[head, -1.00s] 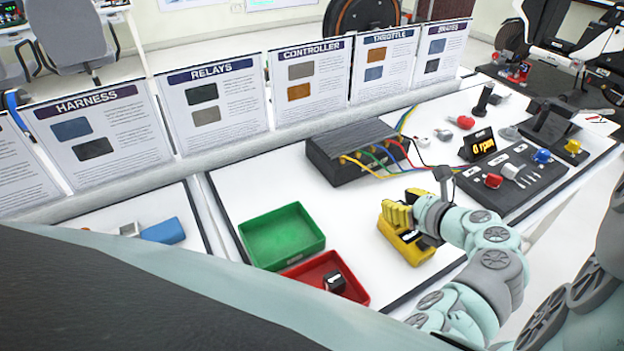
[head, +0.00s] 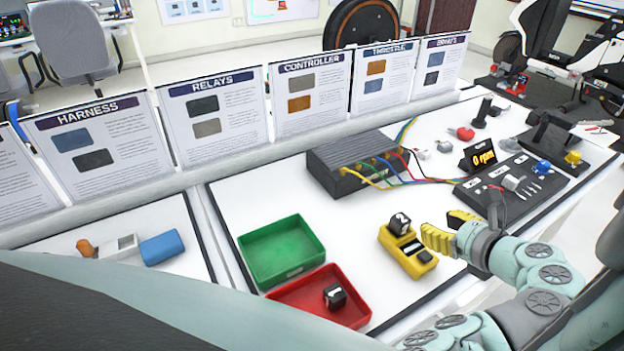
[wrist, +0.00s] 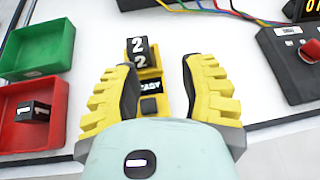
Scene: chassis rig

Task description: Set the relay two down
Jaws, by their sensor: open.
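Relay two, a small black cube marked 2 (head: 399,223), sits on the far end of a yellow tester (head: 407,262). In the wrist view the relay (wrist: 141,50) lies just beyond my fingertips, and the tester's small display (wrist: 150,85) shows between the fingers. My gripper (head: 450,230) has yellow fingers and is open and empty. It is to the right of the relay in the head view, and its fingers (wrist: 160,75) stand apart on either side of the tester in the wrist view.
A green tray (head: 250,262) looks empty. A red tray (head: 300,292) beside it holds a black cube marked 1 (head: 334,297). A black controller box (head: 350,163) with coloured wires stands behind. White table is bare around the tester.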

